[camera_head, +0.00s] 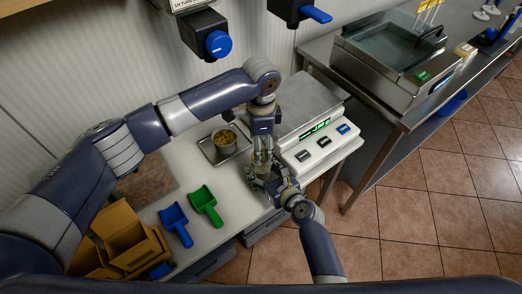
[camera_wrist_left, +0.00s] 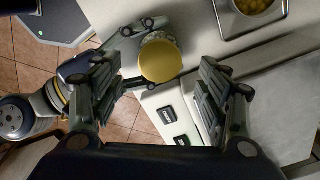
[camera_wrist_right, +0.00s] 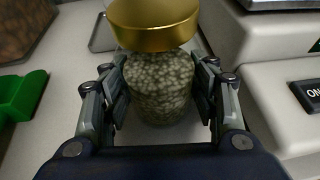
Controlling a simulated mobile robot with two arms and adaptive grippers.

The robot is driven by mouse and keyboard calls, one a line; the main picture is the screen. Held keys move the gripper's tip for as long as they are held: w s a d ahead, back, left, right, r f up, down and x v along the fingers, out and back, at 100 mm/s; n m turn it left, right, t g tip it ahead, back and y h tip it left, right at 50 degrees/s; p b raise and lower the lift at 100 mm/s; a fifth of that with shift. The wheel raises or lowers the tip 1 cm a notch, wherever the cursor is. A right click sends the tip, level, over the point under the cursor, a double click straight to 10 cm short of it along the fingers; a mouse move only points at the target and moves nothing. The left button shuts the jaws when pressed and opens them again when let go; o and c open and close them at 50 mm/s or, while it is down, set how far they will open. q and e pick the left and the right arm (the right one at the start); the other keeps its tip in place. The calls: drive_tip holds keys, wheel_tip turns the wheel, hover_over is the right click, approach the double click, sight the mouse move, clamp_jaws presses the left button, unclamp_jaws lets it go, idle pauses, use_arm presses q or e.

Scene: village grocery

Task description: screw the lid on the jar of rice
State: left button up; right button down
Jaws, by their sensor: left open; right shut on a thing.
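The glass jar of rice (camera_wrist_right: 160,85) stands upright between the fingers of my right gripper (camera_wrist_right: 160,100), which is shut on its sides. The gold lid (camera_wrist_right: 153,25) sits on top of the jar; I cannot tell how far it is threaded. In the left wrist view the round lid (camera_wrist_left: 160,61) shows from above, with the jar (camera_wrist_left: 155,37) partly behind it. My left gripper (camera_wrist_left: 158,100) is open above the lid, its fingers wide apart and clear of it. In the head view my left gripper (camera_head: 262,153) hangs over my right gripper (camera_head: 262,181), and together they mostly hide the jar.
A scale (camera_head: 318,141) stands right of the grippers. A metal tray (camera_head: 212,152) with a bowl of yellow food (camera_head: 224,138) is behind left. A green scoop (camera_head: 206,205), a blue scoop (camera_head: 176,224) and a cardboard box (camera_head: 125,240) lie left. The counter's front edge is close.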

use_arm(q)
wheel_tip(320, 180, up, 8)
idle(0.4)
use_arm(e)
drive_tip(key=c, duration=0.5)
unclamp_jaws()
drive_tip(key=v, duration=1.2)
